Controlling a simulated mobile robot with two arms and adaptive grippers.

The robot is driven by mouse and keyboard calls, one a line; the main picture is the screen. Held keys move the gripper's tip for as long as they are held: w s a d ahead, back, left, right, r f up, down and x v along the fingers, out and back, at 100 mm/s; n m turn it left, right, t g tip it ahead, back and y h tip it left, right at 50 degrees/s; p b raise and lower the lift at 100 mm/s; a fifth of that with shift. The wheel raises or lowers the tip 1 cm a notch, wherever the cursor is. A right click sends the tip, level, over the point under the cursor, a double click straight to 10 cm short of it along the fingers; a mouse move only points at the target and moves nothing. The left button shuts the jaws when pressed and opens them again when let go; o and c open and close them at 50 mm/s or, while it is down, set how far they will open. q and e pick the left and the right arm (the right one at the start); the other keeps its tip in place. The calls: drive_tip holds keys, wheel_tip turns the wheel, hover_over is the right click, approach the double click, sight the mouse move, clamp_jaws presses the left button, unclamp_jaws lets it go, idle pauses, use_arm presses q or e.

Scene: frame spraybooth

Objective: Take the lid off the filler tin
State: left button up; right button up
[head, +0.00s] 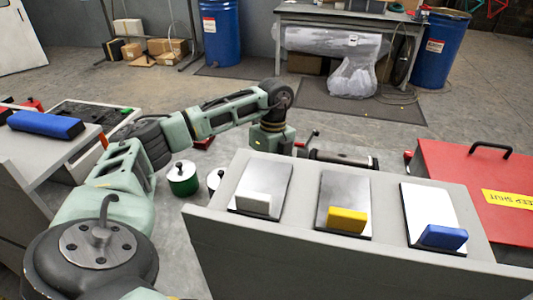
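A green tin (183,184) with a pale lid (182,170) and a dark knob stands upright left of centre. The lid sits on the tin. A second round lidded tin (214,179) is beside it, partly hidden by the grey rack. I cannot tell by a label which one is the filler tin. My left arm reaches past the tins, and its wrist comes down behind the rack, to their right. The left gripper's fingers are hidden there. My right gripper is out of the picture.
The grey rack (215,226) carries three plates with white, yellow and blue blocks. A red case (460,180) stands at the right. A bench with a blue block (46,124) is at the left. Blue drums (221,32) and a table stand at the back.

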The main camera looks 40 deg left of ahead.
use_arm(q)
drive_tip(key=c, duration=1.1)
drive_tip(key=shift+f, duration=0.1)
drive_tip(key=shift+c, duration=0.2)
drive_tip(key=shift+r+p, duration=0.55)
wheel_tip(320, 180, up, 4)
drive_tip(key=p, duration=0.3)
drive_tip(key=shift+f, duration=0.15)
drive_tip(key=w+d+r+p, duration=0.4)
drive_tip(key=w+r, duration=0.2)
drive_tip(key=w, duration=0.5)
drive_tip(key=shift+d+r, duration=0.2)
